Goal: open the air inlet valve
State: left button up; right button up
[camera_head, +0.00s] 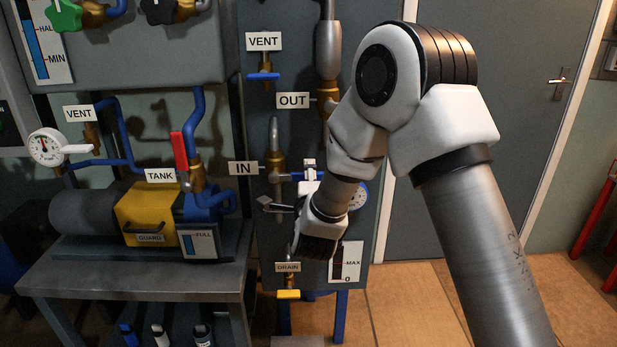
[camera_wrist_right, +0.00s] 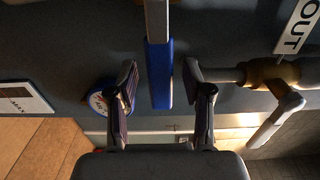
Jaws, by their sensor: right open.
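The inlet valve (camera_head: 276,160) is a brass fitting beside the IN label (camera_head: 244,168) on the grey panel. Its blue-tipped lever (camera_head: 284,177) points right, toward my right gripper. In the right wrist view, the blue lever (camera_wrist_right: 159,75) hangs between the two fingers, with a visible gap on each side. My right gripper (camera_head: 286,187) is open around the lever; it also shows in the right wrist view (camera_wrist_right: 160,80). My wrist covers part of the panel right of the valve. My left gripper is not in view.
The OUT fitting (camera_head: 329,97) is above, and a round gauge (camera_head: 359,196) is close to my right wrist. A yellow drain handle (camera_head: 288,294) is below. A red tank lever (camera_head: 179,151) and yellow guard (camera_head: 146,213) are left. Open floor lies right.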

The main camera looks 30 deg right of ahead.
jog(key=shift+w+d, duration=0.15)
jog(key=shift+w, duration=0.1)
grip_shut()
